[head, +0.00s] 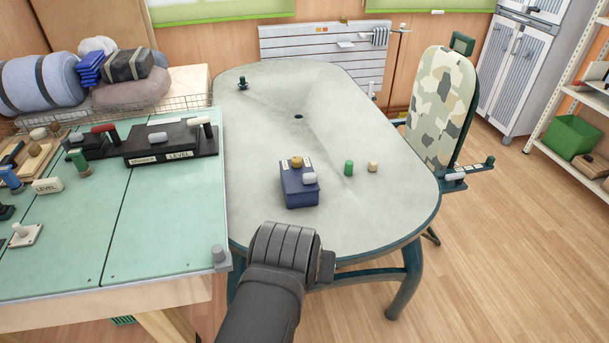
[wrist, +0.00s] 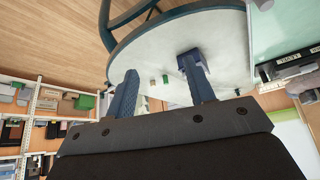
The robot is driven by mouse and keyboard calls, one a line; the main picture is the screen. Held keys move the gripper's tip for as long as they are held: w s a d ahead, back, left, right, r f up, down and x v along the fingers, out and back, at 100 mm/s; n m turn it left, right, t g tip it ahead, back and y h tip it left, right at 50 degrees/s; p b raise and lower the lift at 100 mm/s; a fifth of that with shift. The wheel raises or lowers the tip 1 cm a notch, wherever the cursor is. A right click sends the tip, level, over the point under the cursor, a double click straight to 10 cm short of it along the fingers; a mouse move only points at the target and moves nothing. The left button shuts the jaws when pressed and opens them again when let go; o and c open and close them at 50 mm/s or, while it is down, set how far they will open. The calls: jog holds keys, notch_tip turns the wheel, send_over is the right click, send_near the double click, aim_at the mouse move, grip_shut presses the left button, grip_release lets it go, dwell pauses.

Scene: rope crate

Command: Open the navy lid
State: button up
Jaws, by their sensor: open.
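A small navy box (head: 299,197) stands on the pale oval table, in front of my gripper in the head view. Its navy lid (head: 291,180) appears to lie closed on top. In the wrist view the right finger overlaps the dark box, so most of the box is hidden there. In the head view my dark wrist hides the fingers.
A green cylinder (head: 348,169) and a cream cylinder (head: 373,166) stand on the oval table (head: 390,200) right of the box. A dark knob (head: 242,83) is at its far left. A green workbench (head: 150,230) with several fixtures adjoins it. Much tabletop is clear.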

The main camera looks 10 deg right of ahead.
jog(key=w+d+r+n+t, duration=0.15)
jog(key=w+d+r, duration=0.35)
jog(key=w+r, duration=0.55)
jog(key=n+g+h, duration=0.2)
jog(key=n+g, duration=0.5)
jog(key=n, duration=1.4)
send_over(309, 174)
jog(key=a, duration=0.6)
notch_tip(309, 174, down, 16)
jog(key=x, duration=1.6)
jog(key=shift+d+f, duration=0.15)
jog(key=shift+d, duration=0.1)
grip_shut()
